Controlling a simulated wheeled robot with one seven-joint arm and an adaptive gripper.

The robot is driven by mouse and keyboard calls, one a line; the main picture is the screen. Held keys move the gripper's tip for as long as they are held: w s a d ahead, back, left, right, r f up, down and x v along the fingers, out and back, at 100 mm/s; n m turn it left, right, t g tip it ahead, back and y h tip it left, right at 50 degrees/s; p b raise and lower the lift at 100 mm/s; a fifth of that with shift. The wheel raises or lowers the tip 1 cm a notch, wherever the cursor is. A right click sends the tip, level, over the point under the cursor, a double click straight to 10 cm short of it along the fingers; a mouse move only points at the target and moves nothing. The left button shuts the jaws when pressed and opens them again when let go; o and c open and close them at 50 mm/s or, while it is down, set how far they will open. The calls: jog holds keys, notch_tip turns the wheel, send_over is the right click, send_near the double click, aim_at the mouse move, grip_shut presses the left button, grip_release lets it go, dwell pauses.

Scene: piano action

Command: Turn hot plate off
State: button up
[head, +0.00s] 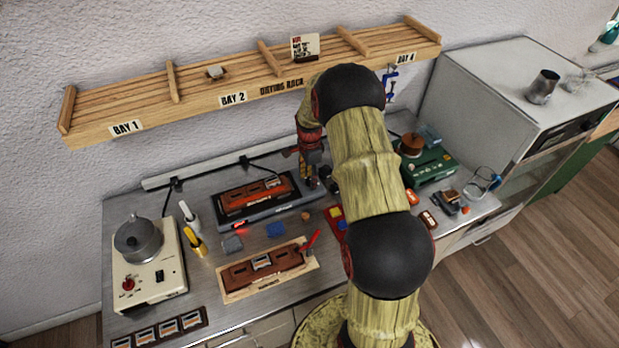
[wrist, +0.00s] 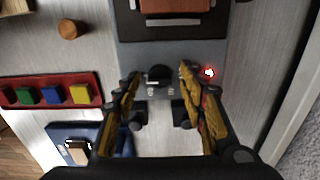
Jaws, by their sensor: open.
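A grey, flat unit with a black top (head: 228,210) stands mid-bench and carries a reddish-brown block (head: 255,192). Its right end holds a round black knob (wrist: 160,75) with small light marks below it, seen in the wrist view. A red light (wrist: 209,72) glows beside the right finger there. My gripper (head: 315,183) is over that end; in the wrist view its open, empty fingers (wrist: 160,90) are on either side of the knob. I cannot tell if they touch it. A cream unit (head: 150,277) with a red knob (head: 128,284) and metal pot (head: 138,238) stands at the left.
A wooden drying rack (head: 200,98) hangs above the bench. A red tray with coloured blocks (wrist: 50,92) lies beside the gripper. A brown part on a board (head: 232,292) lies in front. A green device (head: 430,168) stands to the right. A white cabinet (head: 480,85) closes the right.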

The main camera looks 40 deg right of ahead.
grip_shut()
dwell(0.5)
